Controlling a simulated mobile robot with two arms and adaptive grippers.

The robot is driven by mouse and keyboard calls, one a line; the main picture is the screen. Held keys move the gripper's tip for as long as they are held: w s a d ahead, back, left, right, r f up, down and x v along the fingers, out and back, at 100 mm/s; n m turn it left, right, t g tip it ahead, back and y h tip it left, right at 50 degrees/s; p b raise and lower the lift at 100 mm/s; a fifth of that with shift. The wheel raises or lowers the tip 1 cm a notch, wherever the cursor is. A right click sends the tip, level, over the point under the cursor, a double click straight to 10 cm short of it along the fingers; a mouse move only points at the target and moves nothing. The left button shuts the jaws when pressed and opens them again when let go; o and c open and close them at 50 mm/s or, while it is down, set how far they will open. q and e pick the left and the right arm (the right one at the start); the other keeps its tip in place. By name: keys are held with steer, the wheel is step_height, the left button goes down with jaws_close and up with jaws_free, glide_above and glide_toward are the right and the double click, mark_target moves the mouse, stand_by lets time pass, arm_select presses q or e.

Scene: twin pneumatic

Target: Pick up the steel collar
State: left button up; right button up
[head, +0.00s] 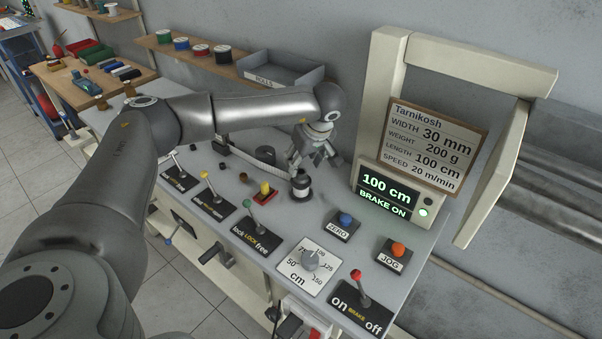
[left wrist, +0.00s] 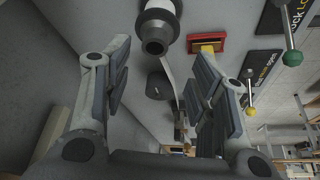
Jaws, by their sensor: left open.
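A short upright stack with a pale metal band and dark parts (head: 300,185) stands on the grey bench. The steel collar seems to be this metal part, but I cannot tell clearly where it begins and ends. My left gripper (head: 315,156) is open and empty just above and behind the stack, its fingers spread. In the left wrist view the stack (left wrist: 157,28) shows at the top, beyond the open fingers and between their lines, not touched. My right gripper is not in view.
A red block with a yellow top (head: 264,192) stands left of the stack. A blue ZERO button (head: 345,219), an orange JOG button (head: 398,249) and several levers are close in front. The display box (head: 398,193) stands to the right. A grey ROLLS tray (head: 280,75) is behind.

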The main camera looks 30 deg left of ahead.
mark_target(301, 171)
arm_select(q)
steer(key=shift+w+a+f, duration=0.1)
steer(key=shift+f, duration=0.25)
steer(key=p+x, duration=0.2)
steer(key=x, duration=0.1)
steer(key=shift+w+f, duration=0.3)
steer(key=shift+a+f, duration=0.2)
steer(key=shift+f, duration=0.35)
steer(key=c, duration=1.1)
steer(key=shift+w, duration=0.1)
jaws_close()
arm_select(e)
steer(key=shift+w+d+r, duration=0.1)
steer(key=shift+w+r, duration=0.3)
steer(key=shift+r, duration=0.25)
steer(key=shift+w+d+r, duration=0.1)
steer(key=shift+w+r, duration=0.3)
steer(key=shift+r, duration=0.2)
arm_select(q)
steer(key=shift+r, duration=0.1)
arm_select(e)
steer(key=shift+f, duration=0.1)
